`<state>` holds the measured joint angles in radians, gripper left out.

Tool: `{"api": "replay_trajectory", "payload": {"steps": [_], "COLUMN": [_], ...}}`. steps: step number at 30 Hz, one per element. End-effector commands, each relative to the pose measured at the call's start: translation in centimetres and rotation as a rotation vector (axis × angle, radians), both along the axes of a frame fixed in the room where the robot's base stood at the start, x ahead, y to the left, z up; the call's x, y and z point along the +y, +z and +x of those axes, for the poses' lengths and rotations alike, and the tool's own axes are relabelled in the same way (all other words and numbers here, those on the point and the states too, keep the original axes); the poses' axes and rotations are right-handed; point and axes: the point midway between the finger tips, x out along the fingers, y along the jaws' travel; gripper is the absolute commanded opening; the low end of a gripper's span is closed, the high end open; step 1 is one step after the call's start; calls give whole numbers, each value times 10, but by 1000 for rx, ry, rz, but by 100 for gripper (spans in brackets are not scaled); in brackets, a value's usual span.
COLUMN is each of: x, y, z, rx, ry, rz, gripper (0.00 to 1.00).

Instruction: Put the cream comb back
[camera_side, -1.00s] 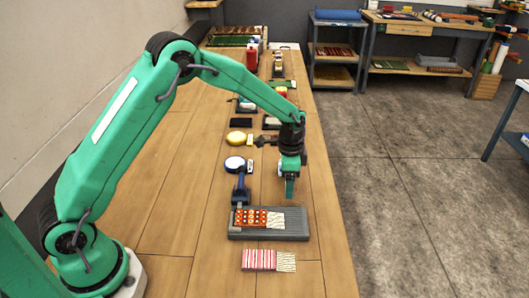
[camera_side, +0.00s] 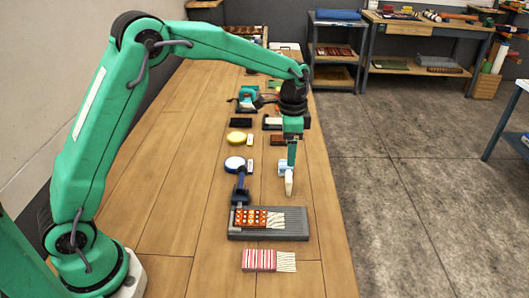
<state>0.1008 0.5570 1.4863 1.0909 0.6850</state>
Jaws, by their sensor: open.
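My gripper (camera_side: 291,155) points down over the right part of the bench, its jaws open. Just below its fingers is a small cream piece (camera_side: 289,187), likely the comb, with a light blue part (camera_side: 283,169) behind it. The fingers overlap these in the picture, so I cannot tell whether they touch. An orange patterned rug piece (camera_side: 251,218) with a cream fringe (camera_side: 290,217) lies on a grey ribbed tray (camera_side: 300,236), nearer the camera than my gripper.
A red-and-white striped fringed piece (camera_side: 259,260) lies in front of the tray. A blue-handled tool with a round white head (camera_side: 235,164), a yellow round item (camera_side: 237,137) and dark blocks (camera_side: 241,122) line the bench. Its left side is bare wood.

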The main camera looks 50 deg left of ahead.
Motion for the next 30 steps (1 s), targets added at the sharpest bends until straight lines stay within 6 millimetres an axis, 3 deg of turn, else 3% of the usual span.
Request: {"api": "replay_trajectory", "payload": {"steps": [20,30], "x": [1,11], "y": [5,50], "z": [-3,-36], "rx": [-5,-73], "ry": [8,113], "rz": [-1,-11], "gripper": [74,74]}}
